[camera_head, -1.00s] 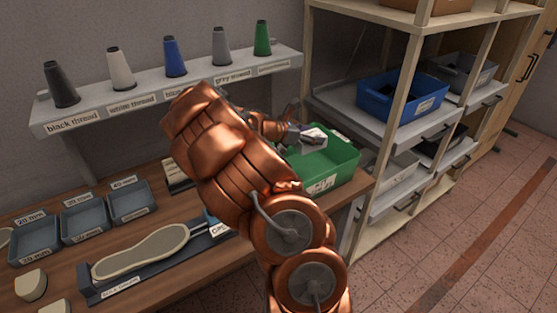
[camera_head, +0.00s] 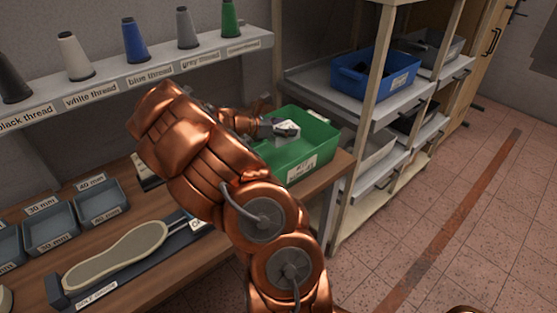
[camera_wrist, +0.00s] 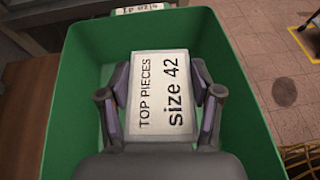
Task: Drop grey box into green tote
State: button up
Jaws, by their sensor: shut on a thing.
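The grey box (camera_head: 286,129) is held by my gripper (camera_head: 273,127), over the green tote (camera_head: 318,154) at the right end of the workbench. In the wrist view, the box (camera_wrist: 162,92) shows a white top label reading "TOP PIECES size 42". The two fingers of my gripper (camera_wrist: 161,100) are shut on its left and right sides. The green tote (camera_wrist: 75,75) surrounds the box on the sides in that view, and its inside looks empty where it shows. How high the box is above the tote's floor is hard to tell.
A thread shelf (camera_head: 150,80) with several cones runs behind the bench. A rack with a blue bin (camera_head: 374,75) stands to the right of the tote. Small grey trays (camera_head: 102,200) and a shoe-shaped piece (camera_head: 118,254) on a dark holder lie at left on the bench.

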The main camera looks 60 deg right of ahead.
jog(key=o, duration=1.3)
jog(key=v, duration=1.2)
jog(key=shift+s, duration=0.1)
jog(key=shift+s+r, duration=0.1)
